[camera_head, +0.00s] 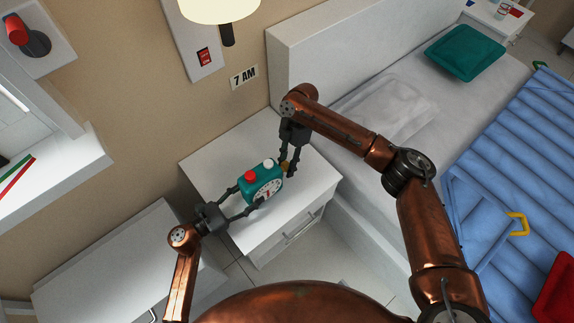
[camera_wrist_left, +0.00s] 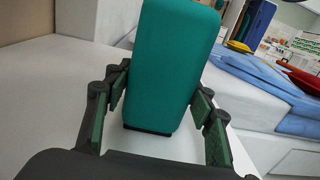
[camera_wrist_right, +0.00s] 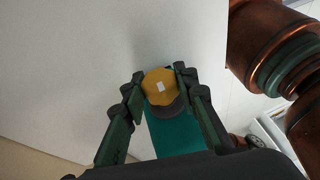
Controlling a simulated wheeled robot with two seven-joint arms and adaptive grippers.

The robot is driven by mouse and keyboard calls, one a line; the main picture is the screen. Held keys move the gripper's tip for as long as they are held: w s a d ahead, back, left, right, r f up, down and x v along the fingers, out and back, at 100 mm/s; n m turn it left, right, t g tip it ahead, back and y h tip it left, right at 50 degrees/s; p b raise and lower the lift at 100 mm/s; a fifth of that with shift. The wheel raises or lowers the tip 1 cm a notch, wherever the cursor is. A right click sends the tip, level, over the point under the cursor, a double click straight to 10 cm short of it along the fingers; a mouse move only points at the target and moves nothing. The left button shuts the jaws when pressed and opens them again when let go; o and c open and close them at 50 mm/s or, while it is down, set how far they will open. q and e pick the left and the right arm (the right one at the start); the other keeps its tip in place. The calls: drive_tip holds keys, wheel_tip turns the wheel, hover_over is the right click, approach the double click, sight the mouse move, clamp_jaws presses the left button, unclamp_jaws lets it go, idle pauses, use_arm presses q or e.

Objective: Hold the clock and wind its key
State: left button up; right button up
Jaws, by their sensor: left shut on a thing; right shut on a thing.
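The teal clock (camera_head: 259,185) stands on the white nightstand, with a red and a white button on top and a white dial facing the front. My left gripper (camera_head: 246,196) is shut on its body from the left; the clock's teal side fills the space between the fingers in the left wrist view (camera_wrist_left: 172,70). The yellow key (camera_wrist_right: 160,87) sits at the clock's right side. My right gripper (camera_head: 287,162) is shut on the key from above; in the right wrist view its fingertips are on both sides of the key. The key is partly hidden in the head view.
The white nightstand (camera_head: 215,165) has free room behind the clock. A bed with a blue quilt (camera_head: 520,150) and green pillow (camera_head: 465,52) is on the right.

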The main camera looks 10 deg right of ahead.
sight(287, 163)
drive_tip(key=shift+f+m+g+h, duration=0.15)
drive_tip(key=shift+g+h, duration=0.15)
drive_tip(key=shift+g, duration=0.3)
drive_tip(key=shift+f+m+g+h, duration=0.15)
drive_tip(key=shift+g+h, duration=0.15)
drive_tip(key=shift+g, duration=0.3)
drive_tip(key=shift+s+d+g, duration=0.15)
drive_tip(key=shift+g, duration=0.15)
drive_tip(key=o, duration=1.2)
drive_tip(key=shift+r, duration=0.15)
drive_tip(key=shift+r, duration=0.1)
wheel_tip(287, 163, up, 10)
drive_tip(key=shift+f, duration=0.1)
